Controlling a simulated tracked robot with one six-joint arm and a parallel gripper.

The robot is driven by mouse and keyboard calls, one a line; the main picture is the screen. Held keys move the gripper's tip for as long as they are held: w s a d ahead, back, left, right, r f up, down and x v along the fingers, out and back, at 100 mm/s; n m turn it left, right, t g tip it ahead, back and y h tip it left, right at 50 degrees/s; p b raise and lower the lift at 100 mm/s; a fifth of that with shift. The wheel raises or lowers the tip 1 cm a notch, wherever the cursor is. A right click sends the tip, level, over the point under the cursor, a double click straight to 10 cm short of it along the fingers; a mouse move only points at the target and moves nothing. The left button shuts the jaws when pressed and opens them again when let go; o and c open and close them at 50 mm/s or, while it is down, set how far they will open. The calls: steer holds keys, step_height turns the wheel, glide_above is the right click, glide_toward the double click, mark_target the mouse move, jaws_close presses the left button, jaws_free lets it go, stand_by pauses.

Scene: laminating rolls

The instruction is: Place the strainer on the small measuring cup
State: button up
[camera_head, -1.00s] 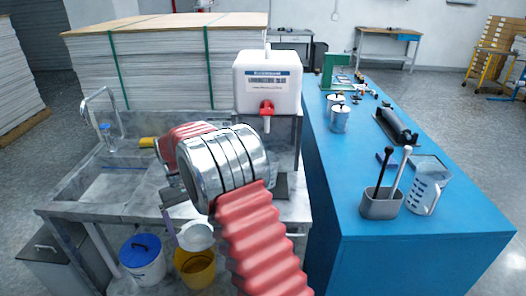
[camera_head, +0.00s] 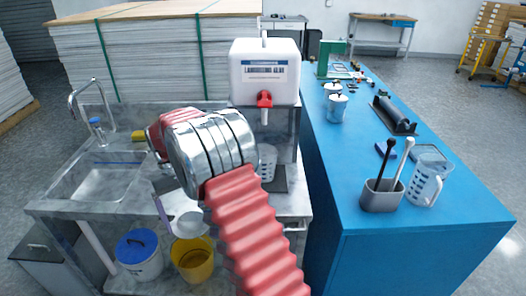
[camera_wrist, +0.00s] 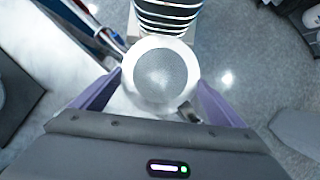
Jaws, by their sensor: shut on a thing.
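The strainer (camera_wrist: 160,76) is a white ring with a round grey mesh. It sits between the two purple fingers of my gripper (camera_wrist: 158,90) in the wrist view. In the head view the pale strainer (camera_head: 189,225) hangs in front of the sink counter, above the yellow bucket, with one purple finger (camera_head: 162,208) beside it. My arm hides part of the gripper. The small measuring cup (camera_head: 267,162) is clear, with markings, and stands below the dispenser's tap, right of my arm. The strainer is apart from it, lower and to the left.
A white dispenser (camera_head: 265,72) with a red tap stands over the cup. A larger measuring jug (camera_head: 425,184) and a grey holder (camera_head: 382,197) stand on the blue table (camera_head: 400,235). Blue-lidded (camera_head: 140,255) and yellow (camera_head: 193,262) buckets are below the counter.

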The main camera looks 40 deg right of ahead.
steer(key=shift+d, duration=0.3)
